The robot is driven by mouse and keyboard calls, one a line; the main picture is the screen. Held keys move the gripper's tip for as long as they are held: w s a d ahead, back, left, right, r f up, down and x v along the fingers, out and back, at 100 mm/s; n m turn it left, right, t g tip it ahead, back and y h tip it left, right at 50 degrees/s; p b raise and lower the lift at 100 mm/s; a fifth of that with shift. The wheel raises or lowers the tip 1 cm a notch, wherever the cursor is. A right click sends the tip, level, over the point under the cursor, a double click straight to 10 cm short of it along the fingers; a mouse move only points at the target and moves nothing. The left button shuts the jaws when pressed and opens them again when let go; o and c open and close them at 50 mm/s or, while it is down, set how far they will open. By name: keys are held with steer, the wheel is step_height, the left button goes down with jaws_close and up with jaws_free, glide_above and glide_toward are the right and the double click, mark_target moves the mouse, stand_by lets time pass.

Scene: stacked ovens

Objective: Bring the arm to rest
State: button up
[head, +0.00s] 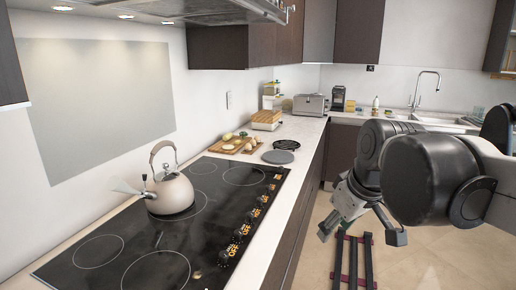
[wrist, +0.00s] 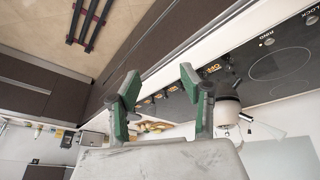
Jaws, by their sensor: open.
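My gripper (head: 362,232) hangs over the floor to the right of the counter in the head view, its fingers pointing down. My gripper also shows in the wrist view (wrist: 162,98) with its two green-and-grey fingers spread apart and nothing between them. My arm comes in from the right edge of the head view and is bent at a large dark joint. The gripper is apart from the counter and the stove.
A black cooktop (head: 110,250) with knobs along its edge bears a kettle (head: 170,192). Behind are a cutting board with food (head: 236,145), a toaster (head: 310,104) and a sink (head: 440,122). Dark rails (head: 354,262) lie on the floor.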

steer(key=s+d+f+m+t+h, duration=0.1)
steer(key=s+d+f+m+t, duration=0.1)
steer(key=s+f+m, duration=0.4)
steer(key=shift+s+d+f, duration=0.8)
steer(key=shift+s+f, duration=0.25)
steer(key=shift+s, duration=1.65)
